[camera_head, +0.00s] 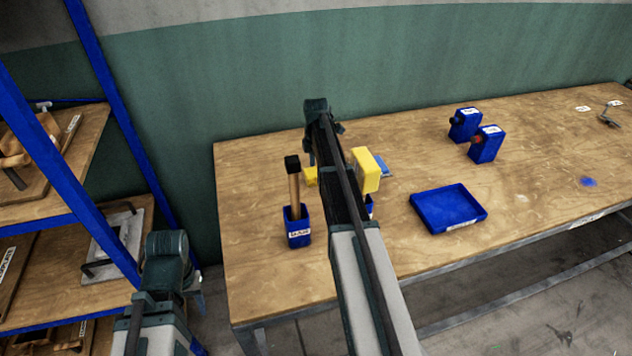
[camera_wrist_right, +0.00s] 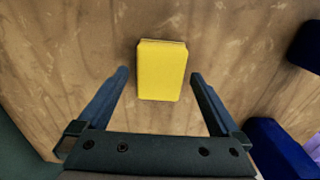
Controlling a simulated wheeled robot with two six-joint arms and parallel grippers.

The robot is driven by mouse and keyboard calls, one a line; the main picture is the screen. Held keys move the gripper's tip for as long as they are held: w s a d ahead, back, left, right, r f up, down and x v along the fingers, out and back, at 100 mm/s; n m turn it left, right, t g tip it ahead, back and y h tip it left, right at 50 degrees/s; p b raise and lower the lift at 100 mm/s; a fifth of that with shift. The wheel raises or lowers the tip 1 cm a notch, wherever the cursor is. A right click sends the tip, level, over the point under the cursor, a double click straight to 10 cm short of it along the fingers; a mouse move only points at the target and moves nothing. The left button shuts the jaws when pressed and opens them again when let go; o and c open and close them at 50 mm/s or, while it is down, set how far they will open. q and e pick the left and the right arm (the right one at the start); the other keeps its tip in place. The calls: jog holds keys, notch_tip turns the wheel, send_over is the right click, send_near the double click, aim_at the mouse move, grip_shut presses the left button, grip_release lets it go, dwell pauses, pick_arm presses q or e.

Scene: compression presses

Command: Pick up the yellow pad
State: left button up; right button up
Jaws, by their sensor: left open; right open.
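The yellow pad (camera_wrist_right: 162,70) lies flat on the wooden table in the right wrist view, near the top middle. My right gripper (camera_wrist_right: 160,75) is open and empty, with one finger on each side of the pad's lower part in the picture. I see gaps between the pad and both fingers; the height above it is hard to tell. In the head view a yellow piece (camera_head: 310,176) shows beside my right arm, partly hidden by it, and appears to be this pad.
A hammer stands in a blue holder (camera_head: 298,228). A yellow block (camera_head: 366,170) stands right of my right arm, near a flat blue piece (camera_head: 383,166). Further right are an empty blue tray (camera_head: 448,208) and two blue boxes (camera_head: 487,145). A blue-framed shelf (camera_head: 60,205) stands left.

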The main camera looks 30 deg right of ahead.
aim_at(316, 171)
notch_tip(316, 171, down, 2)
jog(key=shift+f+b, duration=0.2)
jog(key=shift+b, duration=0.5)
pick_arm(q)
notch_tip(316, 171, down, 2)
jog(key=shift+f, duration=0.15)
pick_arm(e)
jog(key=shift+r, duration=0.1)
jog(key=c, duration=1.4)
jog(key=shift+r, duration=0.1)
notch_tip(316, 171, up, 10)
jog(key=p, duration=1)
pick_arm(q)
notch_tip(316, 171, up, 10)
